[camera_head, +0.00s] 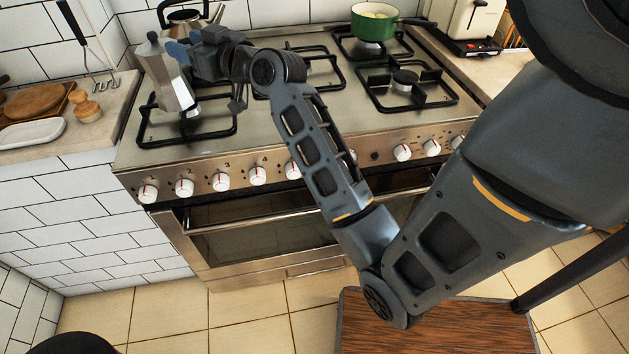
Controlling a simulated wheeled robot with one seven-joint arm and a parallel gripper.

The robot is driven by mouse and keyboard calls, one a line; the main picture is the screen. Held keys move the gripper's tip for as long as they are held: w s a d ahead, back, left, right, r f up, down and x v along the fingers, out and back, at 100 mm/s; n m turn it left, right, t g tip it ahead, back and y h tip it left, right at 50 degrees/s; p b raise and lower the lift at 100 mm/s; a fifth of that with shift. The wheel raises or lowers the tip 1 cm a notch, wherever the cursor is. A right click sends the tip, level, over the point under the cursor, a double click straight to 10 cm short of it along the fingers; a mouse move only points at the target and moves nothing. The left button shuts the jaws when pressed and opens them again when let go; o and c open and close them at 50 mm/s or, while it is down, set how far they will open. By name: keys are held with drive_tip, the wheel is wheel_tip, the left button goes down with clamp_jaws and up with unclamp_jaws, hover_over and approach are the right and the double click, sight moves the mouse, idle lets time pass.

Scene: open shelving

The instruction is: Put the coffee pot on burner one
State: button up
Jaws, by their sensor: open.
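A silver faceted coffee pot (167,80) with a dark lid knob is over the front left burner (222,128) of the stove. Its base appears to rest on the black grate, and it looks slightly tilted in this view. My gripper (180,53) is open beside the pot's upper right side, with its bluish fingers close to it. The pot's handle is hidden by the gripper, and I cannot tell whether the fingers touch it. A row of white knobs (184,188) runs along the stove front, with small numbers above some.
A dark kettle (186,17) stands on the back left burner, behind my gripper. A green pot (373,26) is on the back right burner, and the front right burner (405,84) is bare. Wooden items and a white tray (32,132) lie on the left counter. A toaster (475,22) stands at right.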

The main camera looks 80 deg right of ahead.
drive_tip(key=s+a+f+n+y, duration=0.1)
drive_tip(key=s+a+f, duration=0.35)
drive_tip(key=a, duration=0.25)
drive_tip(key=s+a+f+g+y, duration=0.1)
drive_tip(key=s+a+f, duration=0.2)
drive_tip(key=a+f, duration=0.3)
drive_tip(key=s+a+f+n+y, duration=0.1)
drive_tip(key=s+a+f, duration=0.3)
drive_tip(key=a, duration=0.4)
drive_tip(key=s+a+r+n+y, duration=0.1)
drive_tip(key=s+a+y, duration=0.1)
drive_tip(key=s+a, duration=0.4)
drive_tip(key=s+a+r+n+y, duration=0.2)
drive_tip(key=s+a, duration=0.5)
drive_tip(key=s, duration=0.5)
drive_tip(key=shift+a+y, duration=0.3)
drive_tip(key=shift+y, duration=0.1)
drive_tip(key=shift+o, duration=0.4)
drive_tip(key=shift+s, duration=0.1)
